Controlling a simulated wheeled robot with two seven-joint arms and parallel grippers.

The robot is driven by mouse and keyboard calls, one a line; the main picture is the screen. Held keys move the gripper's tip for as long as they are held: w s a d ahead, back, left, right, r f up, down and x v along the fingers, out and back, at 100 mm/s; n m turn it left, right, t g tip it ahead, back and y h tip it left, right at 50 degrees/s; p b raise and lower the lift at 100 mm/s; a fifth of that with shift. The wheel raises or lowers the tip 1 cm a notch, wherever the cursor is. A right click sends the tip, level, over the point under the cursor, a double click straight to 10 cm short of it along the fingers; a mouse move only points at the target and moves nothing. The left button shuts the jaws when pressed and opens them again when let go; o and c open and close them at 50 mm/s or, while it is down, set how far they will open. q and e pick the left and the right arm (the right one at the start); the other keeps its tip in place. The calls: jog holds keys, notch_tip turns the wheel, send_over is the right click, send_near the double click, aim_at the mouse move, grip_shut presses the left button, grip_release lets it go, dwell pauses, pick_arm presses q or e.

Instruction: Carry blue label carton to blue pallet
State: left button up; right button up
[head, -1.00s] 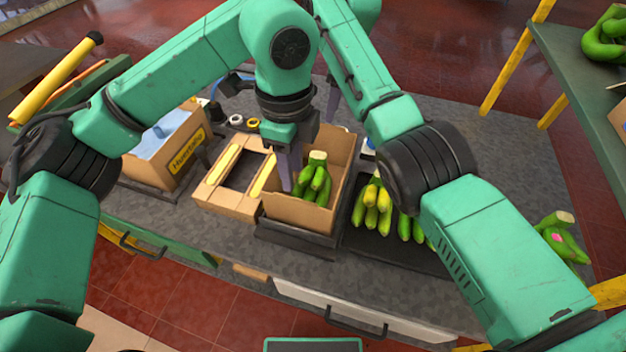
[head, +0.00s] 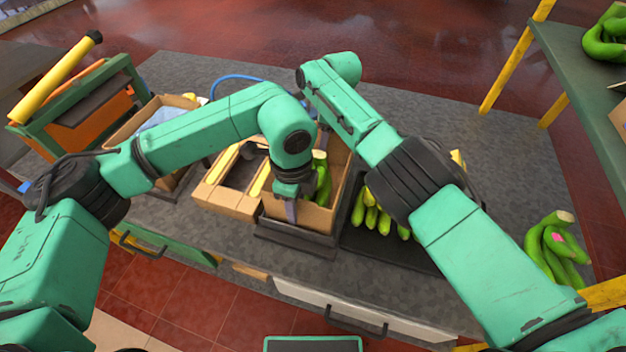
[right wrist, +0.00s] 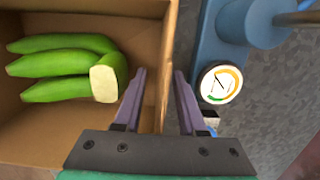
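An open brown carton (head: 318,219) with green bananas (head: 322,180) inside stands on a dark stand at the bench's front middle. No blue label shows on its visible sides. My left gripper (head: 291,209) is at the carton's front wall, fingers pointing down; its finger gap is not clear. My right gripper is hidden behind my arms in the head view. In the right wrist view my right gripper (right wrist: 158,102) is open, with the carton's wall (right wrist: 165,75) between its fingers and gaps beside it. No blue pallet can be made out.
A cardboard frame (head: 228,190) lies left of the carton; another open carton (head: 130,125) stands farther left. Loose bananas (head: 372,216) lie on a dark mat to the right, more (head: 556,250) at the bench's right end. A blue device with a dial (right wrist: 220,83) stands beside the carton.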

pick_arm(q)
grip_shut()
pick_arm(e)
grip_shut()
pick_arm(q)
jog(key=shift+w+r, duration=0.1)
pick_arm(e)
jog(key=shift+r, duration=0.1)
dwell(0.9)
